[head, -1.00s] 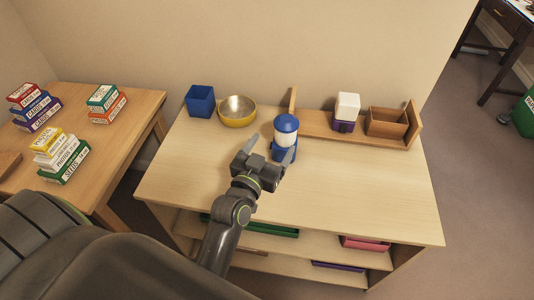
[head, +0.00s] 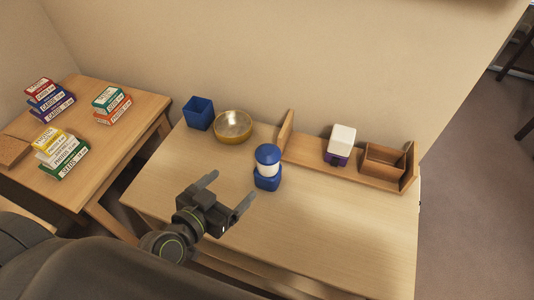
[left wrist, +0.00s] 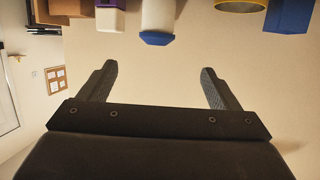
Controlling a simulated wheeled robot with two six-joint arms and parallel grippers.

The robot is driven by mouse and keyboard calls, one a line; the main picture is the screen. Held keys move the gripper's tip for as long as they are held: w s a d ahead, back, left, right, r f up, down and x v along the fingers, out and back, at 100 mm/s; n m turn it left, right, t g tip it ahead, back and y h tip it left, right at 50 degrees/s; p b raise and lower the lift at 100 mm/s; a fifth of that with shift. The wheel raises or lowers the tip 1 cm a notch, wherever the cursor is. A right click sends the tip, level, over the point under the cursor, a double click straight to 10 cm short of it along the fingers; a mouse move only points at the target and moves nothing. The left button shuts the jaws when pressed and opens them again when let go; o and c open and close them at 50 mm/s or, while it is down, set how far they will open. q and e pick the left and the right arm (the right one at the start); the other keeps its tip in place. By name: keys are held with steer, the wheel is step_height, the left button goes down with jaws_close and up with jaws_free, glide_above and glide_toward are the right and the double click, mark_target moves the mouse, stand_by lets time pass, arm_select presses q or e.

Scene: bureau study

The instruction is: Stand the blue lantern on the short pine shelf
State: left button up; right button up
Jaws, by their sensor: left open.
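The blue lantern (head: 267,181), with a white middle and a domed blue cap, stands upright on the pale wooden table in front of the shelf's left end. It also shows upside down at the top of the left wrist view (left wrist: 157,38). The short pine shelf (head: 306,151) is low, with an upright board at each end, and sits along the table's back. My left gripper (head: 229,188) is open and empty, in front and to the left of the lantern, apart from it. My right gripper is not in view.
On the shelf are a white-and-purple object (head: 341,142) and an open wooden box (head: 382,161); its left part is bare. A blue cup (head: 199,115) and a yellow bowl (head: 233,127) stand left. Stacked boxes (head: 58,152) are on a side table.

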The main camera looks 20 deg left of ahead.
mark_target(268, 154)
arm_select(q)
steer(key=p+x, duration=0.1)
steer(key=x, duration=1)
steer(key=shift+w, duration=0.2)
steer(key=x, duration=0.4)
steer(key=shift+d+f, duration=0.15)
steer(key=shift+d, duration=0.3)
steer(key=shift+w+f, duration=0.15)
steer(key=shift+w, duration=0.4)
steer(key=c, duration=1.8)
